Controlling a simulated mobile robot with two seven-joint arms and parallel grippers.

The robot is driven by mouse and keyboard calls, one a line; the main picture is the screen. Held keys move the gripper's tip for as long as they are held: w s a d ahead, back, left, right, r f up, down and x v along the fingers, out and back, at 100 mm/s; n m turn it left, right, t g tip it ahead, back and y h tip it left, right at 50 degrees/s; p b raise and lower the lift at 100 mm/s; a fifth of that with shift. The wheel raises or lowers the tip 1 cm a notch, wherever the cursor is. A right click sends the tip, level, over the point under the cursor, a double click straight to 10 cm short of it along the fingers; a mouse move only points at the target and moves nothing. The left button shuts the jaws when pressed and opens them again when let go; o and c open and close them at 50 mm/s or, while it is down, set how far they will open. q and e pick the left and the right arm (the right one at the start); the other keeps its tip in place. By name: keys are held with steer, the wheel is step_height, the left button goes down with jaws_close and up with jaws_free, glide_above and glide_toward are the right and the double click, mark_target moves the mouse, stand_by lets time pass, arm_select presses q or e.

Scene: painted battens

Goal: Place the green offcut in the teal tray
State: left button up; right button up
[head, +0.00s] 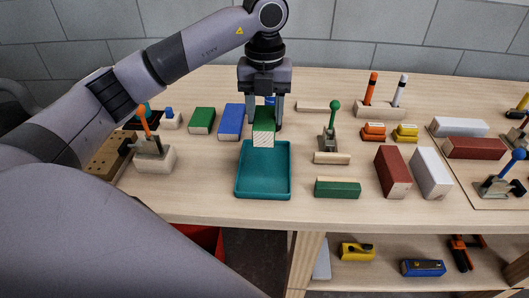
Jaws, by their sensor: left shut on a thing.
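My left gripper (264,118) points down at the back edge of the teal tray. It is shut on the green offcut (263,124), a green block with a pale hatched end face turned to the front. The offcut shows between the two fingers, over or just behind the tray's back rim; I cannot tell how high it is held. The teal tray (263,190) stands near the front of the bench, and its visible floor is empty. My right gripper is not in view.
A blue block (231,122) and another green block (202,121) lie left of the gripper. A clamp with an orange knob (153,150) stands left of the tray. Right are a green-knobbed clamp (330,132), a dark green block (337,188), and red (393,172) and white (430,172) blocks.

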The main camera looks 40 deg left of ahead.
arm_select(q)
step_height(320, 180, down, 11)
steer(key=shift+r+p, duration=0.1)
steer(key=shift+p, duration=0.25)
steer(key=o, duration=1.2)
step_height(320, 180, up, 12)
steer(key=shift+r+b, duration=0.1)
steer(key=shift+b, duration=0.3)
